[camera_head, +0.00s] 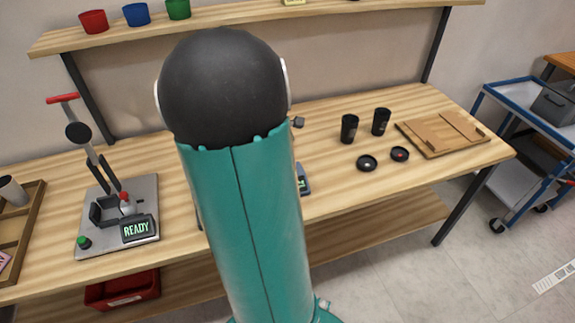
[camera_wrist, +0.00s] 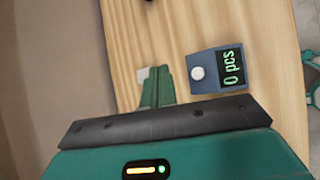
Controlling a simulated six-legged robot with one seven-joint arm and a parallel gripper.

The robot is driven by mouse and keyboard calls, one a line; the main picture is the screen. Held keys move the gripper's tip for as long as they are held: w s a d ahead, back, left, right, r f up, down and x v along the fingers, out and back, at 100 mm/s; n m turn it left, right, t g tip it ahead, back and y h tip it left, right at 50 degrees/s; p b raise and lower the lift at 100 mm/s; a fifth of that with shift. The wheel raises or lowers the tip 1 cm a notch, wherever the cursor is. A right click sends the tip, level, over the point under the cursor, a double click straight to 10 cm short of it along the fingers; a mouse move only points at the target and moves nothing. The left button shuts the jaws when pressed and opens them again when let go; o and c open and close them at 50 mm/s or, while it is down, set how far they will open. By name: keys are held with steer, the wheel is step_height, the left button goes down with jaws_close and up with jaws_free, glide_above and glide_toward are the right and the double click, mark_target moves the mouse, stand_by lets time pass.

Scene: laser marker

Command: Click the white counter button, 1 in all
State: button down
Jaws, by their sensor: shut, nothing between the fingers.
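The counter is a small blue-grey box with a dark display reading "0 pcs" in green. In the wrist view its white button (camera_wrist: 197,73) is round and sits on the top face beside the display (camera_wrist: 232,69). In the head view only a sliver of the counter (camera_head: 303,180) shows past my arm, and its button is hidden. My gripper (camera_wrist: 158,75) shows in the wrist view, shut and empty, to the left of the counter and apart from it in the picture. Its height above the table cannot be told. In the head view my arm hides the gripper.
A laser marker (camera_head: 115,205) with a "READY" display stands at the left of the table. Black cups (camera_head: 349,129), two round black discs (camera_head: 367,163) and a wooden board (camera_head: 437,137) are at the right. The tabletop around the counter is clear in the wrist view.

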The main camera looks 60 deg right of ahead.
steer(key=shift+f, duration=4.4)
steer(key=shift+f, duration=0.1)
steer(key=shift+f, duration=0.3)
steer(key=shift+f, duration=0.55)
steer(key=shift+r, duration=0.95)
